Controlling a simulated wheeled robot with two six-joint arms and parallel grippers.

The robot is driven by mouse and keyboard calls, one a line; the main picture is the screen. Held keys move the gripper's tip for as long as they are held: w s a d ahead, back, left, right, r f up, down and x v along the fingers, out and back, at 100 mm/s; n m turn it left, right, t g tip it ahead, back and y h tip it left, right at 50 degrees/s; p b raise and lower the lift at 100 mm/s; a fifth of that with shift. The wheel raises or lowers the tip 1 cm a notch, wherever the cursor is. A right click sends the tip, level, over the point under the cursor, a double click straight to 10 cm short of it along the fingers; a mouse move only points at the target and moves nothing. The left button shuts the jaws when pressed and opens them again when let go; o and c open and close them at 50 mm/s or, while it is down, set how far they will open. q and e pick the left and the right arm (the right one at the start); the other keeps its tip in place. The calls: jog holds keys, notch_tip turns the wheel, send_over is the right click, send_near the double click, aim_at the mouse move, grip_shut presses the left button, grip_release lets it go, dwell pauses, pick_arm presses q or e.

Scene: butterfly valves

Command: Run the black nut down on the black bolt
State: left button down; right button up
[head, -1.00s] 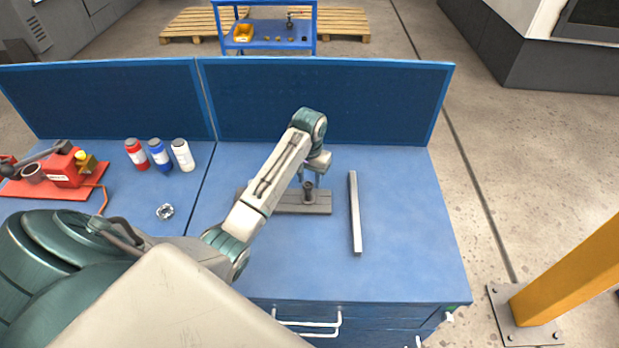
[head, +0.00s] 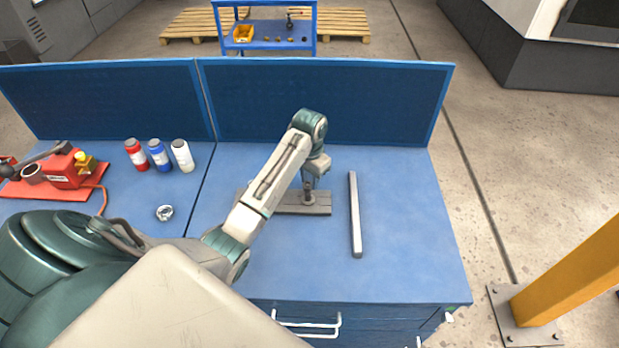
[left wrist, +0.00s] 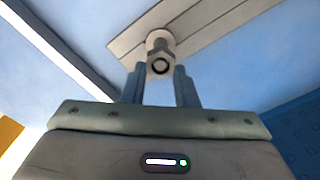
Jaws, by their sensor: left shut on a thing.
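My left gripper (head: 309,187) is low over a grey base plate (head: 320,209) on the blue bench. In the left wrist view the gripper (left wrist: 160,86) has its two fingers on either side of a dark grey nut (left wrist: 160,55), shut on it. The round end of the bolt (left wrist: 160,67) shows in the middle of the nut. Behind them a pale round boss joins the plate (left wrist: 205,28). The rest of the bolt is hidden. My right gripper is in neither view.
A long grey bar (head: 355,215) lies right of the plate. A small metal ring-like part (head: 164,212) lies to the left. Red, blue and white bottles (head: 182,156) and a red tool stand (head: 60,175) are farther left.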

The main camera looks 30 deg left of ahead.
pick_arm(q)
jog(key=m, duration=0.4)
jog(key=shift+s, duration=0.15)
jog(key=m, duration=0.3)
jog(key=shift+s+d+m, duration=0.1)
jog(key=shift+d+m, duration=0.05)
jog(key=shift+m, duration=0.25)
jog(key=c, duration=1.1)
grip_release()
jog(key=shift+o, duration=0.2)
jog(key=shift+s, duration=0.1)
